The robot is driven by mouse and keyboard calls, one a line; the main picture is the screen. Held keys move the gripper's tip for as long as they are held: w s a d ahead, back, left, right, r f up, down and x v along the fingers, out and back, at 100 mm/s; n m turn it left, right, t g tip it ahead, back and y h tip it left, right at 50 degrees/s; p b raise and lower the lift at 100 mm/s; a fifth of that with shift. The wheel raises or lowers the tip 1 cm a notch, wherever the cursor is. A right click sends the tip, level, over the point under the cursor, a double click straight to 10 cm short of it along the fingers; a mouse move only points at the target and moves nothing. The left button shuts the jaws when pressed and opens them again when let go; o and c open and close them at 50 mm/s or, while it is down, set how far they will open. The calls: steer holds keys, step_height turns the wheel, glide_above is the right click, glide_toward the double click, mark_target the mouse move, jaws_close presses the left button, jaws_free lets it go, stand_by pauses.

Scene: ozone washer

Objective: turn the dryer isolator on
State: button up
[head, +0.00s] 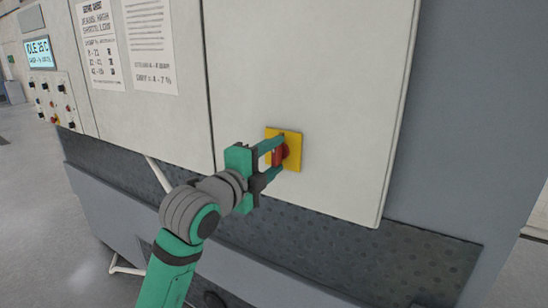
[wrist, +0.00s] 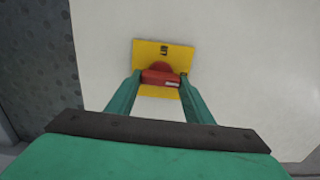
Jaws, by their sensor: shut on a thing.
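The dryer isolator is a red rotary handle (head: 279,154) on a square yellow plate (head: 293,138), mounted on a pale cabinet door. My gripper (head: 273,161) reaches it from the left in the head view, its two fingers on either side of the handle. In the wrist view the red handle (wrist: 160,78) lies crosswise between the fingertips of my gripper (wrist: 158,84), and the yellow plate (wrist: 150,50) shows behind it. The gripper is shut on the handle. A small dark mark is on the plate above the handle; I cannot read it.
The cabinet door (head: 330,80) is flat and clear around the plate. A control panel (head: 55,103) with several buttons and a lit display (head: 40,52) are at the far left. Printed sheets (head: 150,45) hang on the neighbouring panel. A grey ledge runs below.

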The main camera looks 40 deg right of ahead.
steer(key=shift+f, duration=0.1)
steer(key=o, duration=1)
steer(key=shift+o, duration=0.2)
steer(key=v, duration=1)
steer(key=shift+s+a, duration=0.15)
steer(key=shift+a, duration=0.2)
